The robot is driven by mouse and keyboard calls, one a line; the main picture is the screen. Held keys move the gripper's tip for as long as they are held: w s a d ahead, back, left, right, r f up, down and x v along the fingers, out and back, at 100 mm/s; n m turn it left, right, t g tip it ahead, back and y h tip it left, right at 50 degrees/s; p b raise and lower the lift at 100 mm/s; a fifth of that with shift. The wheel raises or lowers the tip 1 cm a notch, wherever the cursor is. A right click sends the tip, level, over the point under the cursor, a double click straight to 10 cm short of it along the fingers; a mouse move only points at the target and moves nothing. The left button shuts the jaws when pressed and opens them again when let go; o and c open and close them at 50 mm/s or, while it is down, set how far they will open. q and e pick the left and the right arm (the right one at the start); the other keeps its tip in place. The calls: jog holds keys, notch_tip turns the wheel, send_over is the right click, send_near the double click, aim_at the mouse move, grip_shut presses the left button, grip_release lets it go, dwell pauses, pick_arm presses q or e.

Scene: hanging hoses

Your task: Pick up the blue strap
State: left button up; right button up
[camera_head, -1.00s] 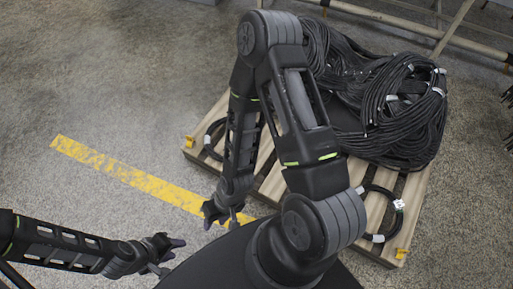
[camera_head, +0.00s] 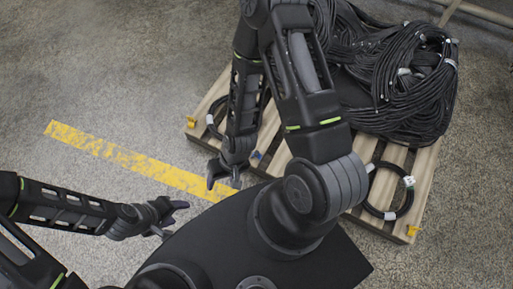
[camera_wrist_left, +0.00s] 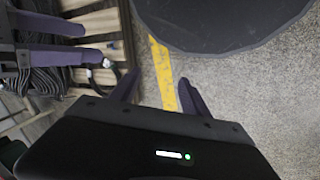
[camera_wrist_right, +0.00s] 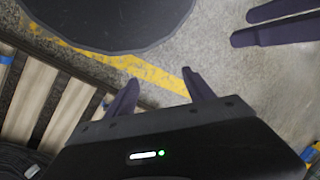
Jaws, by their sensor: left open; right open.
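I cannot make out a clear blue strap. A small blue patch (camera_head: 257,155) shows at the pallet's near edge, beside my right forearm. In the right wrist view a blue patch lies on the pallet slats at the left edge (camera_wrist_right: 6,60), and another blue bit shows at the lower right edge (camera_wrist_right: 309,152). My left gripper (camera_head: 170,217) is open and empty over the floor at lower left; its fingers also show in the left wrist view (camera_wrist_left: 158,92). My right gripper (camera_head: 223,182) is open and empty near the yellow line, short of the pallet.
A wooden pallet (camera_head: 425,180) bears a big pile of black hoses (camera_head: 415,95). A coiled black hose with a white tag (camera_head: 408,183) lies at its right front. A yellow floor line (camera_head: 130,158) crosses the bare concrete at left. A rail (camera_head: 480,12) runs behind.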

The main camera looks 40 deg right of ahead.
jog(key=shift+o, duration=0.4)
jog(key=w+d+f+m+h+b, duration=0.1)
jog(key=w+d+f+m+b, duration=0.1)
jog(key=d+f+b, duration=0.3)
jog(key=w+d+f+m+h+b, duration=0.1)
jog(key=w+d+f+b, duration=0.3)
jog(key=f+b, duration=0.5)
notch_tip(320, 180, down, 5)
jog(key=shift+d+r+m+g, duration=0.15)
jog(key=shift+d+m+g, duration=0.25)
jog(key=shift+d, duration=0.65)
jog(key=m+h+b, duration=0.2)
jog(key=m+b, duration=0.3)
jog(key=b, duration=0.8)
send_over(256, 153)
jog(key=f, duration=1)
jog(key=shift+s+a, duration=0.25)
jog(key=shift+a, duration=0.05)
jog(key=shift+w+d, duration=0.2)
jog(key=shift+d, duration=0.1)
jog(key=shift+w+d+r, duration=0.1)
pick_arm(q)
notch_tip(256, 153, down, 29)
jog(key=w+a, duration=0.1)
jog(key=w, duration=0.1)
jog(key=shift+a+t, duration=0.3)
jog(key=shift+w+f, duration=0.1)
